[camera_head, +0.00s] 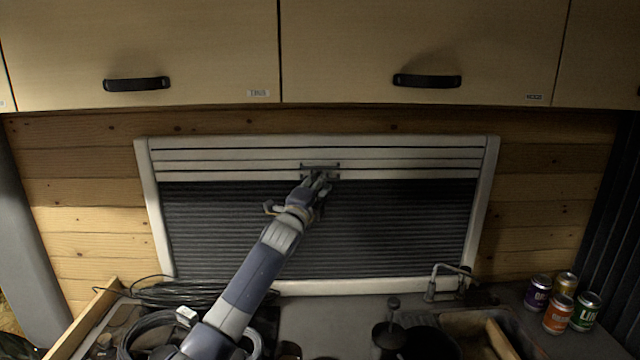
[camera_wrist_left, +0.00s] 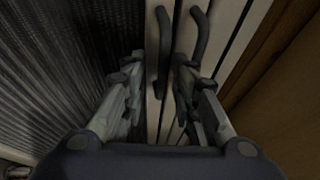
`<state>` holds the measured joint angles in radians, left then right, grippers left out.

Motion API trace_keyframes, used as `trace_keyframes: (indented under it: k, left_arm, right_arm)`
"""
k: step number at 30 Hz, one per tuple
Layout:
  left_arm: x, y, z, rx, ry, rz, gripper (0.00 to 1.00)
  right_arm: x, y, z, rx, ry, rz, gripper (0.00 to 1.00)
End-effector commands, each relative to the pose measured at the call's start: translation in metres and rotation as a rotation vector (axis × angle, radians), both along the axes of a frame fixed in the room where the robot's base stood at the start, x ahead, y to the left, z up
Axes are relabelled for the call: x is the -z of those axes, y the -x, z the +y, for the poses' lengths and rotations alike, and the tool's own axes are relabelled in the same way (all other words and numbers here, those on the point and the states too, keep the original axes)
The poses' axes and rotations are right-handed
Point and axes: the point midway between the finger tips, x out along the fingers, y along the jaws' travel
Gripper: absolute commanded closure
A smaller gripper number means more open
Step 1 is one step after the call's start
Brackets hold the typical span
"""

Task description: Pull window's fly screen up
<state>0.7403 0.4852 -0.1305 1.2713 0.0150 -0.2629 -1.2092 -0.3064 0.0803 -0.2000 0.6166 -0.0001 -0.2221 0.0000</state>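The window's white frame (camera_head: 153,215) is on the wood wall in the head view. A dark pleated fly screen (camera_head: 400,225) fills most of it; it also shows at the left of the left wrist view (camera_wrist_left: 60,70). Pale slats (camera_head: 230,160) cover the top. A dark handle (camera_head: 322,166) sits at the slats' lower edge; two dark handle bars (camera_wrist_left: 163,50) show in the wrist view. My left gripper (camera_head: 320,180) is at this handle. Its fingers (camera_wrist_left: 158,95) are apart, on either side of a handle bar; contact is unclear. My right gripper is not in view.
Overhead cabinets (camera_head: 140,50) with black handles hang above the window. Below is a counter with coiled cables (camera_head: 170,292), a tap (camera_head: 448,280), a dark pot (camera_head: 425,343) and several cans (camera_head: 558,313) at the right.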

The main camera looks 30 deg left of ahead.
Motion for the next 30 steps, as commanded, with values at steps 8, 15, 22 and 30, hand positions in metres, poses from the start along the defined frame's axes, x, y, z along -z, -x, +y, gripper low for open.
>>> trace_keyframes:
  k: [8,15,22,30]
  left_arm:
    - [-0.002,0.004,-0.001,0.001,-0.002,-0.006,0.72]
    - [0.004,0.028,-0.004,0.001,-0.003,-0.003,0.72]
    - [0.011,0.057,-0.009,0.001,-0.001,-0.001,0.72]
    - [0.014,0.076,-0.011,0.0,-0.001,-0.001,0.72]
  right_arm:
    - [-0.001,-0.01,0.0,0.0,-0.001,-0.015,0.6]
    - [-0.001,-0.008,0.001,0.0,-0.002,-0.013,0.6]
    - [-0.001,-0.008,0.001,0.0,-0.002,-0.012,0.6]
    - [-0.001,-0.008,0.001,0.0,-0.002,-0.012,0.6]
